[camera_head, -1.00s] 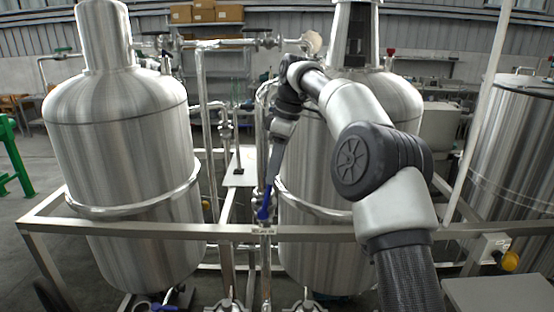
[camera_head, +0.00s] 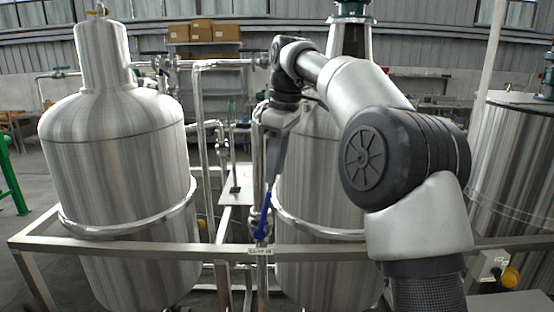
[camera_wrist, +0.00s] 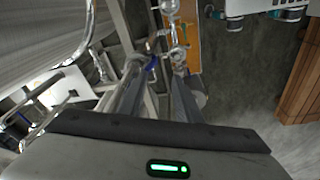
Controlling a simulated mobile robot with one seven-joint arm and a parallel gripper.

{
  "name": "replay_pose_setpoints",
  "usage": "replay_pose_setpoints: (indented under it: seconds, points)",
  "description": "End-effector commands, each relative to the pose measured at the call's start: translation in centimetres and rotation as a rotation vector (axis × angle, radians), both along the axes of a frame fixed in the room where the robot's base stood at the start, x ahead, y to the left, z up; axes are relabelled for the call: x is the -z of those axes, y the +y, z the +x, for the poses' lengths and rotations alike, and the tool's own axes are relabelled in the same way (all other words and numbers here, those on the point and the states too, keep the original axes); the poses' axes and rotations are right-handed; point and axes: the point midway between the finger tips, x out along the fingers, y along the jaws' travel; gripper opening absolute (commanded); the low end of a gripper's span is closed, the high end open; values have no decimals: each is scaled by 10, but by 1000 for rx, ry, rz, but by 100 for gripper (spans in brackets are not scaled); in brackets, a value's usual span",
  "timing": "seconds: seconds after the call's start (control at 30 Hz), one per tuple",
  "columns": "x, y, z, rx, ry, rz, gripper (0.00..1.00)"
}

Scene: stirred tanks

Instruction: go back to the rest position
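My arm reaches forward from the lower right in the head view. My gripper (camera_head: 271,178) points down in front of the right steel tank (camera_head: 325,190). A blue valve handle (camera_head: 264,216) shows just below the fingertips, above the labelled front rail. I cannot tell from this view how far apart they are in depth. In the wrist view the two fingers of my gripper (camera_wrist: 155,98) stand apart, with pipework visible between them and nothing held. A small blue part (camera_wrist: 152,64) shows beyond them, among the pipes.
A left steel tank (camera_head: 120,170) and a front frame rail (camera_head: 130,246) stand close by. Vertical pipes (camera_head: 202,130) run between the tanks. A yellow-knobbed box (camera_head: 493,266) and another tank (camera_head: 520,160) are at right. Open floor (camera_head: 32,180) lies at far left.

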Motion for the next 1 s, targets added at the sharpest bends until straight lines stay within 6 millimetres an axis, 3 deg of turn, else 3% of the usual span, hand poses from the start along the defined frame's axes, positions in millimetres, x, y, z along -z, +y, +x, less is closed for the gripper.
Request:
replay_pose_setpoints:
  seconds: [0.03, 0.13, 0.37, 0.47, 0.6, 0.7, 0.83, 1.0]
  points:
    - [-15, -7, -20, 60, -26, -20, 31]
    - [-27, -22, -54, 195, -68, -39, 31]
    - [-27, -71, -147, 536, -166, -23, 31]
    - [-14, -94, -190, 691, -202, 12, 31]
    - [18, -122, -250, 902, -243, 88, 31]
    - [45, -135, -284, 1027, -261, 147, 31]
    - [73, -143, -312, 1134, -270, 206, 31]
    - [88, -146, -324, 1186, -271, 238, 31]
